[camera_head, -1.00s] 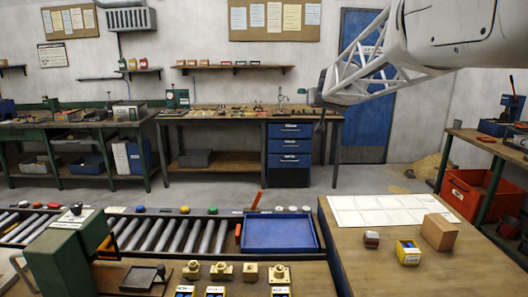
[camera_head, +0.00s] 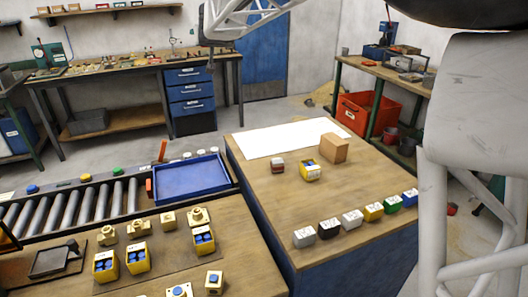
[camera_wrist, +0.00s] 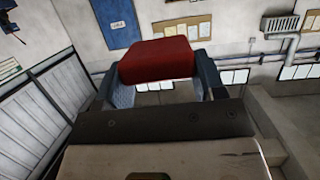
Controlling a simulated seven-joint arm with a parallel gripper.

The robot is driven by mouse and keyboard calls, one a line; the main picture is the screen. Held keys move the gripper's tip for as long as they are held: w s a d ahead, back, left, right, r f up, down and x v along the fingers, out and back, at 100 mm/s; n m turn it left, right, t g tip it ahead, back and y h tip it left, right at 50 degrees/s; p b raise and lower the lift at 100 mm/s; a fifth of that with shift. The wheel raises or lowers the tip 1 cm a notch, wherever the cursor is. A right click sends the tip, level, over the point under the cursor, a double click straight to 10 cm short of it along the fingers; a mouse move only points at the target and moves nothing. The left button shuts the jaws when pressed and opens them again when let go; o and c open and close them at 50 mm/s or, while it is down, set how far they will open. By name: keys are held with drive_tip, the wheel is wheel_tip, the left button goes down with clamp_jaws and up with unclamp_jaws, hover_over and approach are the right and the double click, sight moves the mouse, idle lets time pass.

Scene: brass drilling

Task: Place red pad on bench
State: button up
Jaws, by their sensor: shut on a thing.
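The red pad (camera_wrist: 157,61) is a rounded block in the wrist view. My gripper (camera_wrist: 160,85) is shut on it, with one blue-grey finger at each side. The pad is up in the air, with walls behind it and nothing touching it from below. In the head view neither the pad nor the gripper's fingers can be made out. A wooden bench top (camera_head: 262,195) at centre right carries a white sheet. Another wooden bench top (camera_head: 240,262) at the lower left carries brass parts. I cannot tell which one the task calls the bench.
A blue tray (camera_head: 190,178) lies beside the roller conveyor (camera_head: 75,203). Several coloured labelled blocks (camera_head: 352,219) line the front edge. Bare wood lies between.

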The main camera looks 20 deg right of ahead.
drive_tip(key=shift+s+d+f+m+h, duration=0.3)
drive_tip(key=shift+d+f+m+h, duration=0.35)
drive_tip(key=shift+f, duration=0.3)
drive_tip(key=s+d+f+m+g+h, duration=0.6)
drive_tip(key=s+f+m+g, duration=0.1)
drive_tip(key=s, duration=0.3)
drive_tip(key=s+d+f+m+g+h, duration=0.6)
drive_tip(key=s+d+f+m+g, duration=0.1)
drive_tip(key=s+f+m, duration=0.2)
drive_tip(key=shift+s+d+f+g, duration=0.15)
drive_tip(key=shift+s+f+g, duration=0.15)
drive_tip(key=shift+s+f, duration=0.5)
drive_tip(key=shift+h, duration=0.25)
hover_over(276, 192)
wheel_tip(276, 192, down, 24)
drive_tip(key=shift+r, duration=0.15)
drive_tip(key=shift+f, duration=1.9)
drive_tip(key=shift+f, duration=0.1)
